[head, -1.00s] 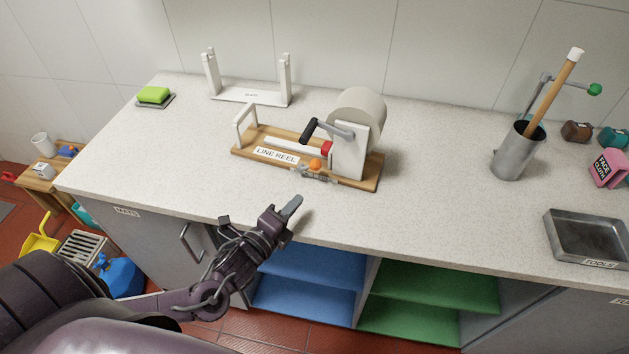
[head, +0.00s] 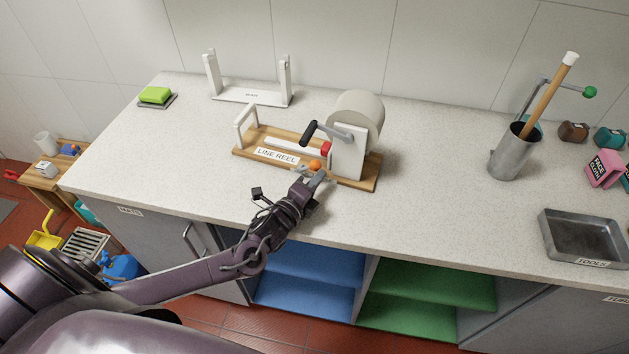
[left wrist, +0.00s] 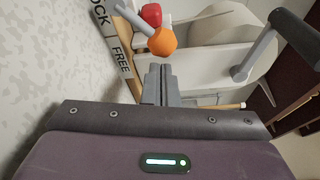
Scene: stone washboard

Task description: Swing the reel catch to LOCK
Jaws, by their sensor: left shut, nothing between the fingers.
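The line reel (head: 358,112) stands on a wooden board (head: 370,182) on the counter, with a grey crank and black handle. Its catch has an orange knob (head: 315,165) at the front of the board. In the left wrist view the orange knob (left wrist: 163,41) sits on a light rod, beside a label (left wrist: 122,62) reading "FREE" and part of "LOCK". My left gripper (head: 318,177) is shut and empty, its fingertips just in front of the knob. In the left wrist view the fingers (left wrist: 160,80) lie just below the knob; contact cannot be told. My right gripper is out of view.
A white stand (head: 250,97) and a green sponge (head: 155,95) are at the back left. A metal pot (head: 511,153) with a wooden stick and a tools tray (head: 585,240) are to the right. The counter between reel and pot is clear.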

